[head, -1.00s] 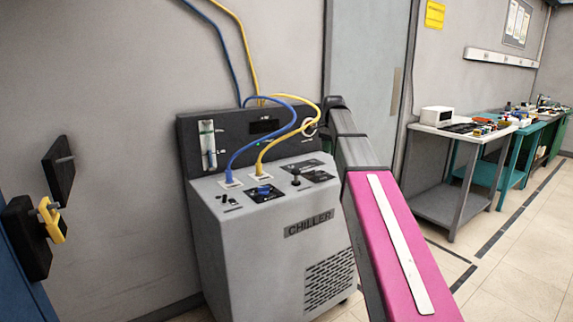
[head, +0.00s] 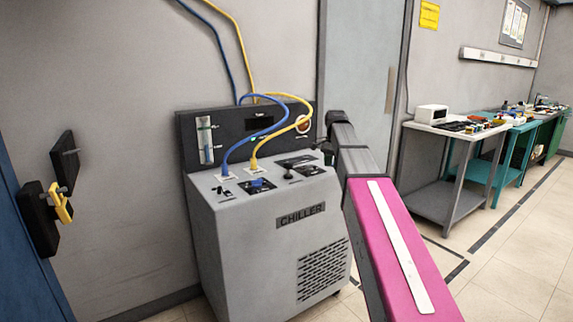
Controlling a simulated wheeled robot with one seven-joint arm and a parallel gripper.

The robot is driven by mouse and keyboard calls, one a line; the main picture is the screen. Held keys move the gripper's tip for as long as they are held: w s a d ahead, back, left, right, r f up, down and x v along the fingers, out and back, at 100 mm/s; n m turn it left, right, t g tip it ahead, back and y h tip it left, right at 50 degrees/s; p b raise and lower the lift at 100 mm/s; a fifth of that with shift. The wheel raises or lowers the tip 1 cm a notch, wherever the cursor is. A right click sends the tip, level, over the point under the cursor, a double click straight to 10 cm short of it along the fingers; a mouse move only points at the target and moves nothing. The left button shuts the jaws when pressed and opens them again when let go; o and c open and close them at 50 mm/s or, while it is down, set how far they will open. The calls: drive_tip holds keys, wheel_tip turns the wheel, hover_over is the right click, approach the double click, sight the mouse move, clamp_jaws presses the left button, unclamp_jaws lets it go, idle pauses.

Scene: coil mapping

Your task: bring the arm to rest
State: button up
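My arm reaches up from the lower right in the head view, with a pink link bearing a white strip and dark grey links beyond it. Its far end stands beside the right edge of the grey chiller. My gripper cannot be made out; no fingers show. The chiller (head: 265,255) stands against the wall, with its label and vent on the front. A blue cable (head: 240,143) and a yellow cable (head: 262,147) are plugged into its top and loop up past its dark back panel (head: 222,127). A red-ringed part (head: 303,124) shows on that panel.
At the left, a black bracket with a yellow piece (head: 61,203) is by a blue surface (head: 30,265). A grey door (head: 358,65) is behind my arm. A grey cart (head: 432,205) and teal bench (head: 512,160) line the right wall. Floor (head: 505,255) at the right is clear.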

drive_tip(key=s+f+n, duration=0.5)
drive_tip(key=s+f, duration=0.8)
drive_tip(key=f, duration=0.4)
drive_tip(key=s+f+n, duration=0.5)
drive_tip(key=s+f, duration=0.8)
drive_tip(key=f, duration=0.5)
drive_tip(key=shift+d+f, duration=0.3)
drive_tip(key=shift+f, duration=0.05)
